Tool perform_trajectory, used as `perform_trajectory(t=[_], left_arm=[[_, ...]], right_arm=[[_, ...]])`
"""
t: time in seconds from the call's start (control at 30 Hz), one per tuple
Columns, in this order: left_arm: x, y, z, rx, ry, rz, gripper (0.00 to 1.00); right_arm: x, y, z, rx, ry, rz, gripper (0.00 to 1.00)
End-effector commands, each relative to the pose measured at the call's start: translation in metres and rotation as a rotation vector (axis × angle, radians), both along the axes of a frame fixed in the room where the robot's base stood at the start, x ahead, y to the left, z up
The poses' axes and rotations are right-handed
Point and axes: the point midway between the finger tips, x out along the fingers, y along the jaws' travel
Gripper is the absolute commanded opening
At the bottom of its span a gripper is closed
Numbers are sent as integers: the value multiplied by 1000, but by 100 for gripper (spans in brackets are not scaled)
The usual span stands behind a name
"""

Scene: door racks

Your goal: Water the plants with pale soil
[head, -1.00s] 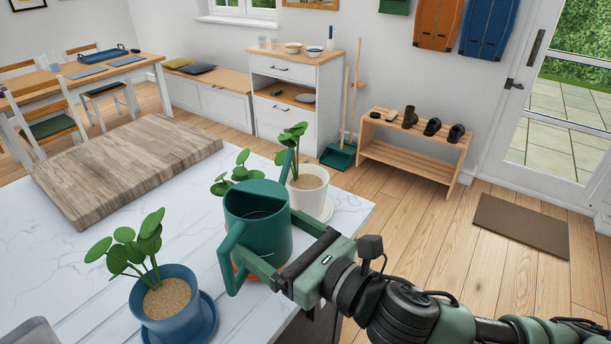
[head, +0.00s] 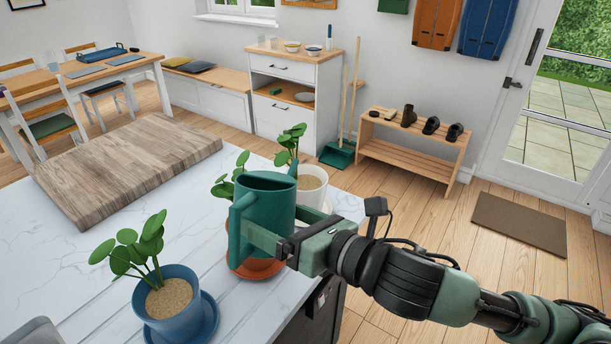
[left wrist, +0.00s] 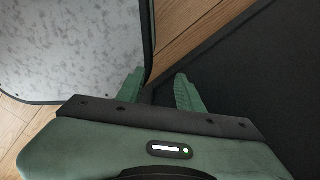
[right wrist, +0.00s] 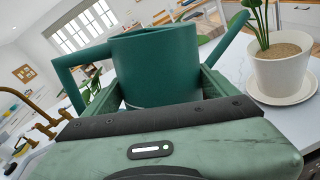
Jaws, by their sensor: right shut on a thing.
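A green watering can (head: 268,205) is held upright by my right gripper (head: 268,240), its fingers closed around the body. In the right wrist view the can (right wrist: 155,65) has its handle on the left and its spout pointing right, towards the white pot (right wrist: 282,75). The white pot (head: 313,188) holds pale soil and stands behind the can. The blue pot (head: 168,312) at front left has a leafy plant in pale soil. A terracotta pot (head: 258,268) is mostly behind the can; its soil is hidden. My left gripper (left wrist: 160,78) is open and empty.
A wooden board (head: 130,165) lies at the back left of the marble worktop (head: 85,255). Bare worktop lies between the board and the blue pot. A shoe bench (head: 415,145) and doormat (head: 520,224) are beyond, on the floor.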

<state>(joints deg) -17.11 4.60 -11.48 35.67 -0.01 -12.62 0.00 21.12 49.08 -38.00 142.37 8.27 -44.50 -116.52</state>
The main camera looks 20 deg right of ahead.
Motion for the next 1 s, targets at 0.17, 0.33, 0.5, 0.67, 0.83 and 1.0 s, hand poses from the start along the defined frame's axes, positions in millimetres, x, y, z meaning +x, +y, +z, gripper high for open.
perform_trajectory(t=[0.17, 0.33, 0.5, 0.67, 0.83, 1.0], left_arm=[[0, 0, 3, 0, 1, 0, 36], [-1, 0, 4, 0, 2, 0, 36], [-4, 0, 4, 0, 6, 0, 36], [-4, 0, 6, 0, 6, 0, 36], [-4, 0, 9, 1, 6, 0, 36], [-4, 0, 9, 1, 6, 1, 36]], right_arm=[[1, -1, 4, 8, 3, 0, 18], [2, -1, 4, 13, 12, 1, 18], [3, -2, 4, 19, 21, 1, 18], [4, -3, 5, 25, 29, 0, 18], [5, -3, 7, 30, 37, 0, 18], [6, -4, 6, 36, 46, -1, 18]])
